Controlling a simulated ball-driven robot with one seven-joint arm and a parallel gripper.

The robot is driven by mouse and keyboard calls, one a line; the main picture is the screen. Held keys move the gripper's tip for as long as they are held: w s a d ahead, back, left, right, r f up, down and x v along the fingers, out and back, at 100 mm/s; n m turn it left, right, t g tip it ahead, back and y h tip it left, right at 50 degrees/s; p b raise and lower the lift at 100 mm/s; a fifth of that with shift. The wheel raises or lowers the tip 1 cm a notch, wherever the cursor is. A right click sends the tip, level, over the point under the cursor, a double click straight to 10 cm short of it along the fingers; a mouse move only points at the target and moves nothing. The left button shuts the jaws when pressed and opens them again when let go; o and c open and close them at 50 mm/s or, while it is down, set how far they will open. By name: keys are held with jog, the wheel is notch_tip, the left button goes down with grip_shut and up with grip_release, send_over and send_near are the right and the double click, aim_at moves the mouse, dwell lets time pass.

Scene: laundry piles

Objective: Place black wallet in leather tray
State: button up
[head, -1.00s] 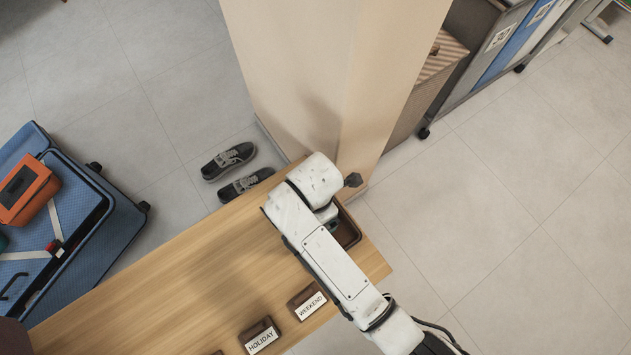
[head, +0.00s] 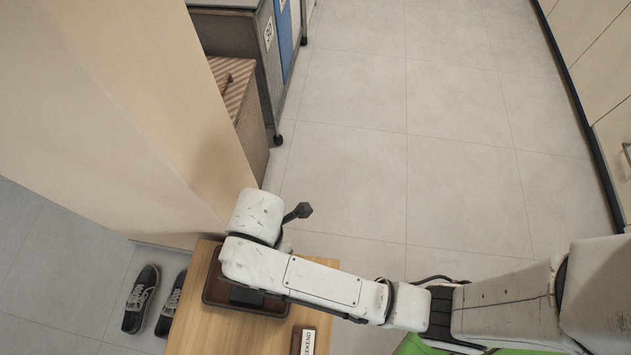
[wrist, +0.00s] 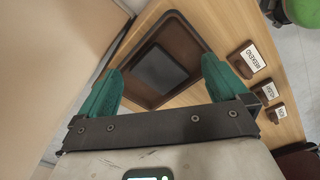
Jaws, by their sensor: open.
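The brown leather tray (head: 212,290) lies at the end of the wooden table, partly covered by my arm in the head view. In the wrist view the tray (wrist: 176,30) holds a flat, dark rectangle, the black wallet (wrist: 160,66), lying inside its walls. The wallet also shows as a dark patch below my arm in the head view (head: 245,297). My gripper (wrist: 162,70) has its two teal fingers spread wide, one on each side of the wallet in the picture, with nothing between them. Its height above the tray is hard to tell. The head view hides the fingers behind my arm.
A label block marked WEEKEND (wrist: 249,60) and smaller labelled blocks stand along the table edge. A beige wall panel (head: 130,110) rises close beside the tray. Black shoes (head: 142,298) lie on the floor at left. Open tiled floor (head: 420,120) lies beyond the table.

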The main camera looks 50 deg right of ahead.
jog(key=s+d+r+m, duration=0.1)
jog(key=s+d+m, duration=0.5)
jog(key=d+m, duration=0.3)
jog(key=s+d+r+m, duration=0.2)
jog(key=s+d+m, duration=0.3)
jog(key=d+m, duration=0.4)
jog(key=shift+s+d+r+t+h, duration=0.15)
jog(key=shift+s+d+t+h, duration=0.25)
jog(key=shift+d, duration=0.1)
jog(key=shift+c, duration=0.4)
